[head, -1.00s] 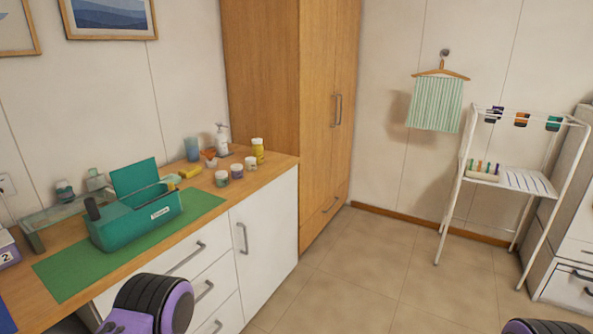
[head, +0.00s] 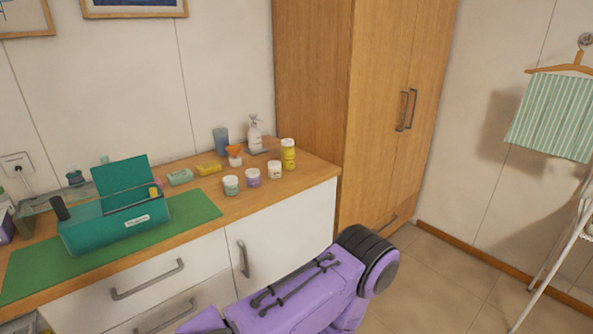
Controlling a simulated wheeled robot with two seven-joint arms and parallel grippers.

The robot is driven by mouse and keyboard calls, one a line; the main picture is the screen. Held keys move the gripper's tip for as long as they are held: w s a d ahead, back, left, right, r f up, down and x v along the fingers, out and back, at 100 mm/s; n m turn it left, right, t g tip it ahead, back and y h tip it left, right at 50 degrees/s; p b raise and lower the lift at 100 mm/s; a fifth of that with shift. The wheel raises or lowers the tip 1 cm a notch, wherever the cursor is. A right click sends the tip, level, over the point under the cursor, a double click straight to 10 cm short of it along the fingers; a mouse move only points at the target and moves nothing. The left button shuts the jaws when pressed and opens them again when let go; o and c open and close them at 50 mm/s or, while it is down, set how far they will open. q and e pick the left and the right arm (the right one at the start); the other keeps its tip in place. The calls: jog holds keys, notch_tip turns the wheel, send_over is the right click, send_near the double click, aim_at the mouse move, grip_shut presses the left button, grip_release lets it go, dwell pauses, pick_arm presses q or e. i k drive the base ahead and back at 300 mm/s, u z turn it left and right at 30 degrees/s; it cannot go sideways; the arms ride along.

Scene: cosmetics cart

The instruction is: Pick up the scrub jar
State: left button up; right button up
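Three small white-lidded jars stand in a row on the wooden counter (head: 206,222): one with a greenish label (head: 231,185), one with a purple label (head: 253,178) and one with a pale label (head: 274,169). The labels are too small to read, so I cannot tell which is the scrub jar. All three stand upright and apart, near the counter's right end. One of my purple arms shows at the bottom middle, in front of the counter and apart from the jars. Neither gripper shows.
Behind the jars are a yellow bottle (head: 288,154), a pump bottle (head: 255,134), a blue cup (head: 221,141) and an orange-and-white item (head: 235,156). A green box (head: 115,226) stands on a green mat (head: 35,275) at left. A tall wooden cabinet (head: 315,90) borders the counter's right end.

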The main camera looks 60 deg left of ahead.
aim_at(253, 174)
jog(key=u, duration=0.2)
jog(key=i, duration=1)
jog(key=u, duration=1.25)
jog(key=i, duration=0.75)
jog(key=u, duration=0.9)
